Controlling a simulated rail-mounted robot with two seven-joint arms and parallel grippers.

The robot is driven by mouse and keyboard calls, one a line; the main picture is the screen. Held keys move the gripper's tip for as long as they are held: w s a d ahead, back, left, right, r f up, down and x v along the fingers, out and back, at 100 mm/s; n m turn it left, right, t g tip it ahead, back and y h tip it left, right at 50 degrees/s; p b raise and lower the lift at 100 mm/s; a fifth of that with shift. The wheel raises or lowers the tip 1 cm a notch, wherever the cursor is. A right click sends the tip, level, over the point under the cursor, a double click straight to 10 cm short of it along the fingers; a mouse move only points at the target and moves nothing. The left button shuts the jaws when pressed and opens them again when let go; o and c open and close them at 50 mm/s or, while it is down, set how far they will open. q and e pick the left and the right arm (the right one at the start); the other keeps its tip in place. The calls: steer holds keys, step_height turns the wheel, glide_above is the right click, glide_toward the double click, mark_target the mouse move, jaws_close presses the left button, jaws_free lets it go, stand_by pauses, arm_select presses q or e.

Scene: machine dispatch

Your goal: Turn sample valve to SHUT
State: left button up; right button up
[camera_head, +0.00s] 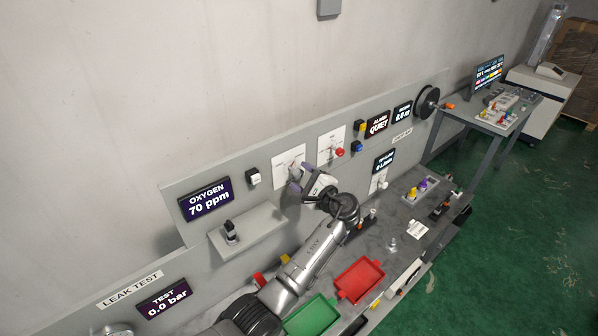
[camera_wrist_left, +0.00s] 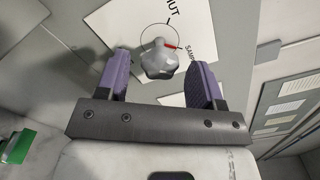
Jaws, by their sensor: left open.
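The sample valve is a grey lobed knob (camera_wrist_left: 158,58) with a red mark on one side, on a white plate (camera_head: 288,158) on the grey wall panel. In the left wrist view the red mark points right, toward the partly hidden "SAMP..." lettering, while the cut-off "...UT" lettering stands at the top of the plate. My left gripper (camera_head: 299,178) is in front of this plate, with its purple-padded fingers open. In the left wrist view the fingers stand on either side of the knob with gaps, not gripping it. In the head view the gripper hides the knob. My right gripper is not in view.
A second white plate with a red knob (camera_head: 340,152) is to the right. A shelf (camera_head: 262,222) juts out at lower left below an oxygen display (camera_head: 206,199). A red tray (camera_head: 359,281) and a green tray (camera_head: 312,317) lie on the bench below my arm.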

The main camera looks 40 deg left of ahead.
arm_select(q)
steer(key=shift+x, duration=0.85)
steer(key=shift+f, duration=0.1)
steer(key=c, duration=0.9)
